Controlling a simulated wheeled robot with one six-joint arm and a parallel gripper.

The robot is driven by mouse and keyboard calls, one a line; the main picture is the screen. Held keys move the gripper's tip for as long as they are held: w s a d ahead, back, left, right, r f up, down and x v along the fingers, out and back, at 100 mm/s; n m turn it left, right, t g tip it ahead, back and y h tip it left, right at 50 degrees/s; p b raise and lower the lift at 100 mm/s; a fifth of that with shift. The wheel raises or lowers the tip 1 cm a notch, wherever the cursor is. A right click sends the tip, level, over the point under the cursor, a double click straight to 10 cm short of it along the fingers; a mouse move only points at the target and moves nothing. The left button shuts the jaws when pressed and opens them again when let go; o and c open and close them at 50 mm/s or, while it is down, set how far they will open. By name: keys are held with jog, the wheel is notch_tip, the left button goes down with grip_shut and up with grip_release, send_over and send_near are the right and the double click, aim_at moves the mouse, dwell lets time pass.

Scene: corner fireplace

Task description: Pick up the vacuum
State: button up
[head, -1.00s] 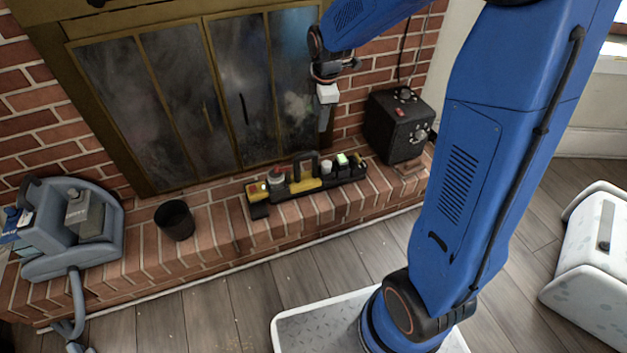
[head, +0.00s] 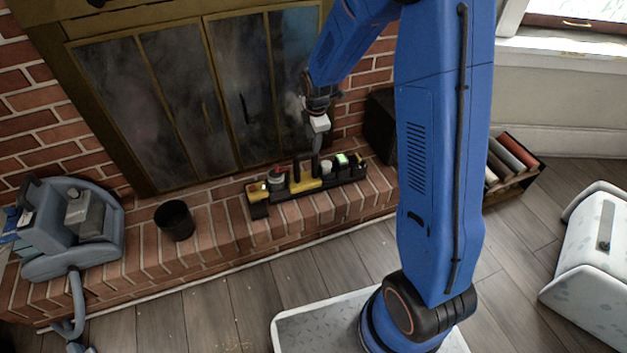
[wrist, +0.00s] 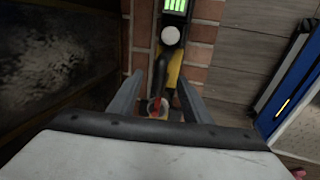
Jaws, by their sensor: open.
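A blue-grey machine with a hose (head: 45,260), looking like a vacuum or carpet cleaner, stands at the left end of the brick hearth, well away from my gripper. My gripper (head: 316,145) is open above a long black-and-yellow item (head: 305,183) on the hearth, with upright handle-like parts; I cannot tell if this is a small vacuum or a tool holder. In the wrist view my gripper (wrist: 160,78) has its two fingers either side of the yellow-and-black part (wrist: 172,75), with a red piece low between them. Whether the fingers touch anything cannot be told.
A dark cup (head: 175,221) stands on the hearth left of the row. A black box (head: 380,127) is partly behind my arm. The glass fireplace doors (head: 190,100) rise close behind. A white cushioned piece (head: 597,262) and a crate (head: 515,165) stand on the right.

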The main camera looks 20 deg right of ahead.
aim_at(311, 151)
jog(key=shift+w+a+f, duration=0.1)
jog(key=shift+w+f, duration=0.05)
jog(key=shift+f, duration=0.9)
jog(key=shift+w+f, duration=0.2)
jog(key=shift+f, duration=0.85)
jog(key=shift+w+a+f, duration=0.1)
jog(key=shift+w+f, duration=0.05)
jog(key=shift+f, duration=0.9)
grip_shut()
jog(key=shift+w+r, duration=0.1)
